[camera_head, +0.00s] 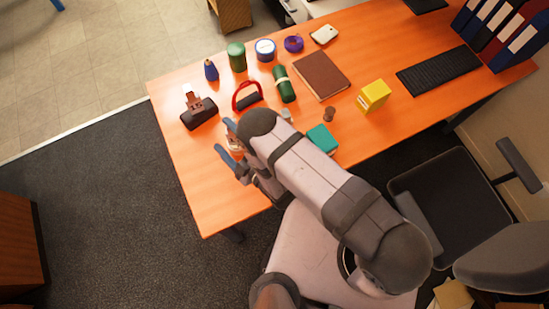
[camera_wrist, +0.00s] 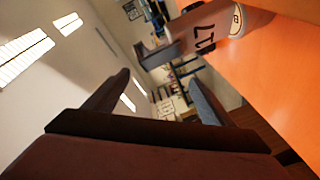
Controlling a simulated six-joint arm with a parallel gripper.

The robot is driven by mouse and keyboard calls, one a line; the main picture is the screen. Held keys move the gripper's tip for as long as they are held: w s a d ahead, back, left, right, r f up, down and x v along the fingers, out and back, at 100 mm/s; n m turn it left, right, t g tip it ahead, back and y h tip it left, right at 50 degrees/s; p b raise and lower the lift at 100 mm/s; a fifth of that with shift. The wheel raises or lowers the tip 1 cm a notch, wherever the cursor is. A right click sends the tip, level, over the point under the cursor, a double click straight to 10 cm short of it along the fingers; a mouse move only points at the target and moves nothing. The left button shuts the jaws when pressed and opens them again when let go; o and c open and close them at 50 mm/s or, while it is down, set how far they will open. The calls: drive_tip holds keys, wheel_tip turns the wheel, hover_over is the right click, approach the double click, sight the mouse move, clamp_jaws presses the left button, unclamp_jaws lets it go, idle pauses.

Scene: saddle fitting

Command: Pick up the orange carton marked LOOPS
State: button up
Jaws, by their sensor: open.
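I see no carton that is clearly orange with LOOPS readable on it. A yellow carton (camera_head: 373,96) stands on the right half of the desk in the head view, its label too small to read. My gripper (camera_head: 224,139) is open over the left front part of the desk, well left of that carton. A small brown and white thing (camera_head: 235,143) shows by the fingers, partly hidden. In the wrist view my gripper (camera_wrist: 157,83) is open with nothing between its fingers.
The orange desk (camera_head: 208,205) has clear room at its front left. Behind are a red-handled thing (camera_head: 246,95), green roll (camera_head: 284,84), brown notebook (camera_head: 321,75) and black block (camera_head: 199,114).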

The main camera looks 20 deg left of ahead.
drive_tip(key=w+d+f+m+t+h, duration=0.35)
drive_tip(key=d+m+h, duration=0.25)
drive_tip(key=d+m, duration=0.65)
drive_tip(key=s+d+f+m, duration=0.1)
drive_tip(key=f, duration=0.1)
drive_tip(key=s+d+f+g, duration=0.1)
drive_tip(key=s+d+f, duration=0.1)
drive_tip(key=s+d+f+m, duration=0.1)
drive_tip(key=s+d+f, duration=0.1)
drive_tip(key=shift+s+f+m+g, duration=0.2)
drive_tip(key=shift+f+m+g, duration=0.1)
drive_tip(key=shift+m+g, duration=0.05)
drive_tip(key=shift+s+d+f, duration=0.25)
drive_tip(key=shift+s+d, duration=0.05)
drive_tip(key=shift+d, duration=0.15)
drive_tip(key=shift+b+x, duration=2.1)
drive_tip(key=shift+x, duration=1.55)
drive_tip(key=shift+s+a+f, duration=0.1)
drive_tip(key=shift+c, duration=0.4)
drive_tip(key=c, duration=1.4)
drive_tip(key=shift+o, duration=0.3)
